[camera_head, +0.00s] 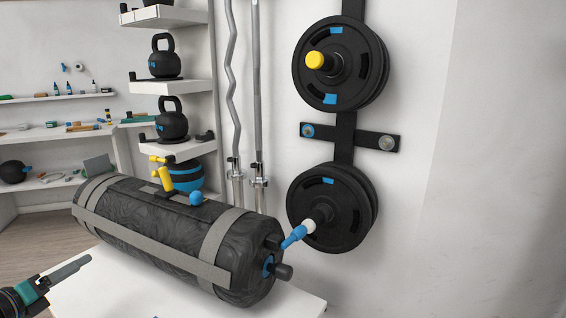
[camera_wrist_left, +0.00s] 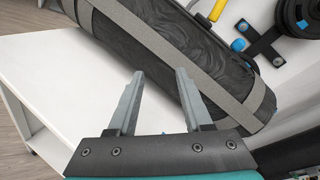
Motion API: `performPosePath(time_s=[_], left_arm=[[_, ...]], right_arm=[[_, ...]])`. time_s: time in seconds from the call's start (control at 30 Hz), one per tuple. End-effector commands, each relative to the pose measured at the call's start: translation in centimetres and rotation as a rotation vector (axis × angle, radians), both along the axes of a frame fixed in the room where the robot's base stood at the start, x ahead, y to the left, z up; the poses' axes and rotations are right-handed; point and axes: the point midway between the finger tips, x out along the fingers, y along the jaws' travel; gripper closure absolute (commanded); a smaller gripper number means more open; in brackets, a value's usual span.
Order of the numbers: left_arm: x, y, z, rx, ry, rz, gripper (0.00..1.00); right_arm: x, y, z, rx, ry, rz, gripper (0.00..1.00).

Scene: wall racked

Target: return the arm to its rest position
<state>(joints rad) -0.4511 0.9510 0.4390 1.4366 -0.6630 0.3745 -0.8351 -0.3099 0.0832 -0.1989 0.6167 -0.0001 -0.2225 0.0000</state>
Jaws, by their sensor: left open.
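My left gripper (camera_head: 72,268) comes in at the lower left of the head view, over the near left edge of the white table. The left wrist view shows its two grey fingers (camera_wrist_left: 158,88) spread apart with nothing between them. A black sandbag with grey straps (camera_head: 190,236) lies on the table beyond the fingers; it also shows in the left wrist view (camera_wrist_left: 165,45). The fingers appear apart from the bag, though one fingertip overlaps it in the wrist view. My right gripper is in neither view.
The white table (camera_head: 110,285) is bare in front of the bag. Weight plates (camera_head: 345,100) hang on a wall rack at the right, with more plates (camera_head: 355,195) below. Two bars (camera_head: 257,100) stand against the wall. Shelves at the left hold kettlebells (camera_head: 165,60) and small items.

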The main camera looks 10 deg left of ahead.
Motion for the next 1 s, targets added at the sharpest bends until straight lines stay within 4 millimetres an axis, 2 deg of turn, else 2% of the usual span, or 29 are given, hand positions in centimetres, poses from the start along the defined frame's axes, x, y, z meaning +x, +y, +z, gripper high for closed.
performPosePath(time_s=[0.03, 0.1, 0.17, 0.2, 0.3, 0.4, 0.47, 0.5, 0.67, 0.7, 0.87, 0.97, 1.0], left_arm=[[-1.0, 2.3, -3.3, -0.123, 0.051, 0.11, 0.5], [-2.8, 5.2, -7.5, -0.287, 0.108, 0.267, 0.5], [-4.8, 7.4, -10.9, -0.409, 0.148, 0.408, 0.5], [-6.4, 8.9, -13.1, -0.484, 0.17, 0.502, 0.5], [-11.3, 12.2, -18.0, -0.638, 0.209, 0.75, 0.5], [-16.7, 15.0, -21.8, -0.748, 0.215, 0.995, 0.5], [-20.1, 16.5, -23.4, -0.793, 0.204, 1.137, 0.5], [-22.4, 17.4, -24.2, -0.818, 0.191, 1.229, 0.5], [-31.7, 20.3, -25.9, -0.86, 0.093, 1.575, 0.5], [-31.6, 17.4, -28.8, -0.914, 0.135, 1.565, 0.5], [-33.6, 9.6, -35.7, -1.031, 0.229, 1.604, 0.5], [-34.8, 3.8, -39.8, -1.113, 0.295, 1.631, 0.5], [-35.3, 1.2, -41.3, -1.146, 0.323, 1.641, 0.5]], right_arm=[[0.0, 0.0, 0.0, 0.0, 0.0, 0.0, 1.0], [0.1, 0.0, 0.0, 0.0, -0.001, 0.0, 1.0], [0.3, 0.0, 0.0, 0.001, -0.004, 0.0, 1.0], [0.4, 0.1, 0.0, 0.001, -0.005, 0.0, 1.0], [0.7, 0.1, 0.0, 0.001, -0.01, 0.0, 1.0], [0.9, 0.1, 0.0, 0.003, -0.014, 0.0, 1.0], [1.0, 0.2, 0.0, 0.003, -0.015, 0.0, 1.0], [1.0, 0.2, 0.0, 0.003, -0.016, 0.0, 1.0], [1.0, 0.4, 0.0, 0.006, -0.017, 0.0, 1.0], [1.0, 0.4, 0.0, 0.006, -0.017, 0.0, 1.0], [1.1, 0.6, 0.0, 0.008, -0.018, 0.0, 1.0], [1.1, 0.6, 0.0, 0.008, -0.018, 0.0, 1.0], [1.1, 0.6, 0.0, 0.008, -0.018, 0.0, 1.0]])
